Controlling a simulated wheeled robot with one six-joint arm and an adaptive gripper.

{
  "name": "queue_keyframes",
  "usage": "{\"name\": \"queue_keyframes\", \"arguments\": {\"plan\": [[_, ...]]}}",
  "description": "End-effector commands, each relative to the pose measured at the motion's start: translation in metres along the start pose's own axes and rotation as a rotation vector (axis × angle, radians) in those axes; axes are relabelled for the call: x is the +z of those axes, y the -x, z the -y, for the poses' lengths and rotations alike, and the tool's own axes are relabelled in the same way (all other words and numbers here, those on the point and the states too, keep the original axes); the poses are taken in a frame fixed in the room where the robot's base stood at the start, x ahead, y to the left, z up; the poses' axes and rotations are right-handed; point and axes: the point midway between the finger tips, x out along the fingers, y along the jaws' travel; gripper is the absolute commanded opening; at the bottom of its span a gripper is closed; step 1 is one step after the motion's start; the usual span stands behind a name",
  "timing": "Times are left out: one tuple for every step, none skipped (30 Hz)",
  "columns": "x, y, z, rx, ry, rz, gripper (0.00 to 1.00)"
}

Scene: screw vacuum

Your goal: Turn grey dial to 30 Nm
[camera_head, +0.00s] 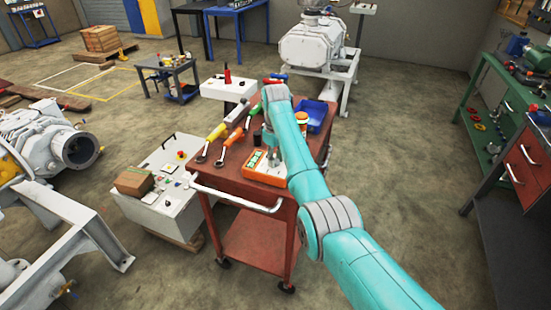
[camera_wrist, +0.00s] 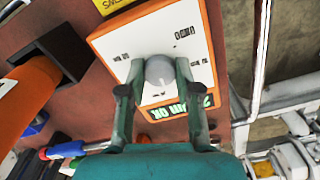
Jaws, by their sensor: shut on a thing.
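The grey dial (camera_wrist: 159,70) is a round knob on a white-faced, orange-edged control box (camera_wrist: 118,46). My gripper (camera_wrist: 157,82) is shut on the dial, with one finger on each side of it. The green display (camera_wrist: 188,104) is partly covered by my fingers. Its text appears upside down, and I cannot read the full value. In the head view the orange box (camera_head: 250,168) lies on the red cart, partly hidden by my arm. My gripper is mostly hidden there, and the dial cannot be made out.
The red cart (camera_head: 232,190) also carries orange-handled tools (camera_head: 235,135), a yellow-handled tool (camera_head: 216,132) and a blue bin (camera_head: 311,114). In the wrist view, an orange handle (camera_wrist: 28,88) lies left of the box. A green workbench (camera_head: 485,125) stands at the right, with open floor between.

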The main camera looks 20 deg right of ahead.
Motion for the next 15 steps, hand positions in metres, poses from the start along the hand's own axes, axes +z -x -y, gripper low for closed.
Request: {"name": "queue_keyframes", "arguments": {"plan": [[0.0000,-0.0001,0.0000,0.000,-0.039,0.000,0.00],[0.0000,-0.0001,0.0000,0.000,-0.063,0.000,0.00],[0.0000,-0.0001,0.0000,0.000,-0.094,0.000,0.00],[-0.0001,-0.0001,0.0001,0.000,-0.117,0.000,0.00],[0.0000,-0.0001,0.0001,0.000,-0.138,0.000,0.00],[-0.0001,0.0000,0.0001,0.000,-0.165,0.000,0.00],[-0.0001,-0.0001,0.0001,0.000,-0.184,0.000,0.00],[-0.0001,0.0000,0.0001,0.000,-0.203,0.000,0.00],[-0.0001,-0.0001,0.0001,0.000,-0.225,0.000,0.00],[-0.0001,0.0000,0.0001,0.000,-0.241,0.000,0.00],[-0.0001,0.0000,0.0002,0.000,-0.255,0.000,0.00],[-0.0001,0.0000,0.0002,0.000,-0.273,0.000,0.00],[-0.0001,0.0000,0.0002,0.000,-0.285,0.000,0.00],[-0.0001,0.0000,0.0002,0.000,-0.297,0.000,0.00],[-0.0001,0.0000,0.0002,0.000,-0.308,0.000,0.00]]}}
